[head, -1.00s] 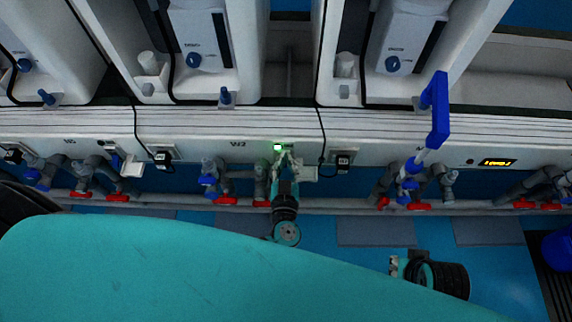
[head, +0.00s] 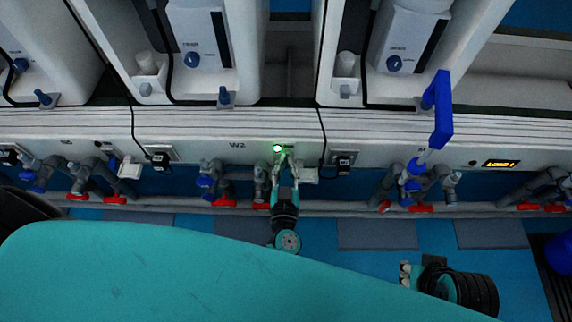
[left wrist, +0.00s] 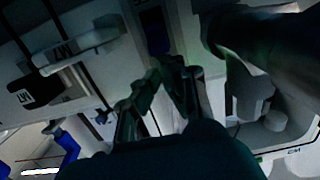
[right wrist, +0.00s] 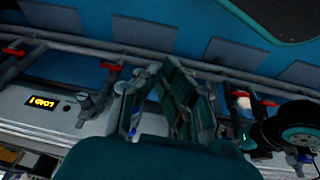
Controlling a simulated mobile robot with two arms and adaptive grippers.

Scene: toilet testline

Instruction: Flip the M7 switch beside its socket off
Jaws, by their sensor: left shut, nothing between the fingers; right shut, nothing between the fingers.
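In the head view a small green-lit switch (head: 277,148) sits on the white panel front. My left gripper (head: 287,160) is right below it, with its tips close to it; contact cannot be made out. In the left wrist view my left gripper (left wrist: 168,68) is shut and empty, below a dark upright recess (left wrist: 155,30) in the panel. A black plug (head: 343,160) sits in a socket to the right of the switch. A panel label (head: 237,145) to the left is hard to read. My right gripper (right wrist: 175,85) is shut and empty, away from the switch.
A white bracket (head: 308,174) juts out just right of my left gripper. Grey pipes with red valve handles (head: 225,202) run below the panel. A blue lever (head: 438,110) and a yellow display (head: 501,163) are farther right.

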